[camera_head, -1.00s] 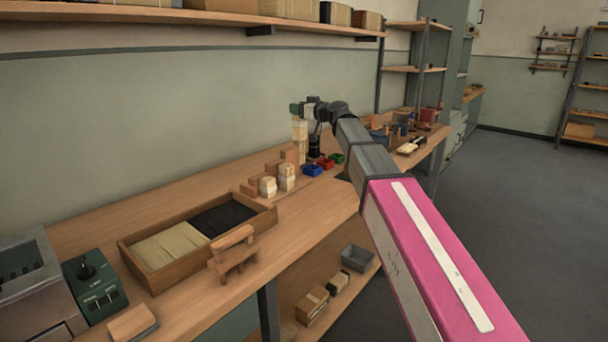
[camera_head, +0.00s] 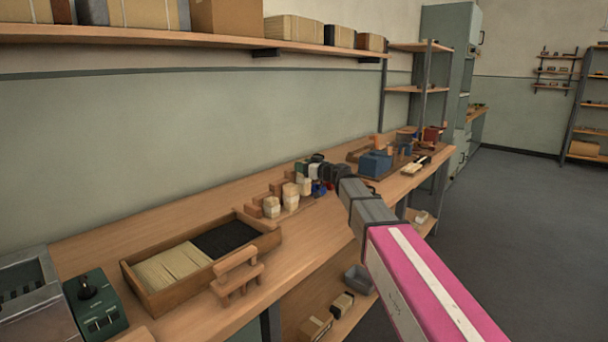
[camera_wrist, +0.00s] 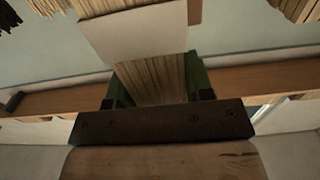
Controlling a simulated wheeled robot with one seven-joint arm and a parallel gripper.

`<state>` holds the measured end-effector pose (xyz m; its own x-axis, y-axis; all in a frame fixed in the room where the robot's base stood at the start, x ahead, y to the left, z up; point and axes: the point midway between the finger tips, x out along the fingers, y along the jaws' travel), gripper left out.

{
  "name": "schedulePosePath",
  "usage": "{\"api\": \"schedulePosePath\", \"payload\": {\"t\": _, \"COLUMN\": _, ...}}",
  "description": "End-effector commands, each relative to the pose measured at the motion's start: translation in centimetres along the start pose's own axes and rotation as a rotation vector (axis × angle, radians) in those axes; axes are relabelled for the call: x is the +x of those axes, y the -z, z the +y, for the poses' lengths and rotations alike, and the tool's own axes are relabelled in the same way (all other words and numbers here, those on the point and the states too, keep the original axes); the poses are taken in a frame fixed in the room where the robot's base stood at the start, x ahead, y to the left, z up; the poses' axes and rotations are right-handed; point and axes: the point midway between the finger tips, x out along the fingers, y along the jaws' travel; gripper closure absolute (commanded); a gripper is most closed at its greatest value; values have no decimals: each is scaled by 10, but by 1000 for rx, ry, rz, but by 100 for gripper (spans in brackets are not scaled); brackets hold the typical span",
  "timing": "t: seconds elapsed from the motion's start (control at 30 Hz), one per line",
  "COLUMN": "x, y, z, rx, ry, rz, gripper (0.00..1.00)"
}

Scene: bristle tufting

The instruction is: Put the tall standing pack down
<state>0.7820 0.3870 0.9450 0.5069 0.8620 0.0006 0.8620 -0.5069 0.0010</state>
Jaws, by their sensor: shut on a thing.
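My gripper (camera_head: 308,168) is low over the middle of the bench (camera_head: 320,228), shut on a cream bristle pack (camera_head: 305,187). In the wrist view the pack (camera_wrist: 152,80) shows tan bristles and a pale paper band (camera_wrist: 137,32), between the green finger pads of my gripper (camera_wrist: 158,84). In the head view the pack looks upright, just behind two other banded packs (camera_head: 271,207) (camera_head: 291,196). My gripper and arm hide part of it. I cannot tell whether its base touches the bench.
Stepped wooden blocks (camera_head: 277,187) stand close on the left. A blue box (camera_head: 375,163) stands beyond my wrist. A wooden tray (camera_head: 157,285) of pale and black bristles and a small wooden stand (camera_head: 237,274) are nearer. A shelf (camera_head: 200,42) runs above.

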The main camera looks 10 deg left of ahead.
Motion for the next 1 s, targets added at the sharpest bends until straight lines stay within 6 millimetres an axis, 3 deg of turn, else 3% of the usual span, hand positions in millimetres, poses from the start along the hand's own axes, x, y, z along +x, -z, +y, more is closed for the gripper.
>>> {"api": "schedulePosePath", "payload": {"t": 0.2, "x": 0, "y": -28, "z": 0, "rx": 2, "ry": 0, "rz": -1, "gripper": 91}}
{"api": "schedulePosePath", "payload": {"t": 0.6, "x": 0, "y": -34, "z": 0, "rx": 2, "ry": 0, "rz": 0, "gripper": 91}}
{"api": "schedulePosePath", "payload": {"t": 0.63, "x": 0, "y": -34, "z": 0, "rx": 1, "ry": 0, "rz": 0, "gripper": 46}}
{"api": "schedulePosePath", "payload": {"t": 0.7, "x": 0, "y": -34, "z": 0, "rx": 1, "ry": 0, "rz": 0, "gripper": 27}}
{"api": "schedulePosePath", "payload": {"t": 1.0, "x": 0, "y": -32, "z": 0, "rx": 1, "ry": 0, "rz": 0, "gripper": 27}}
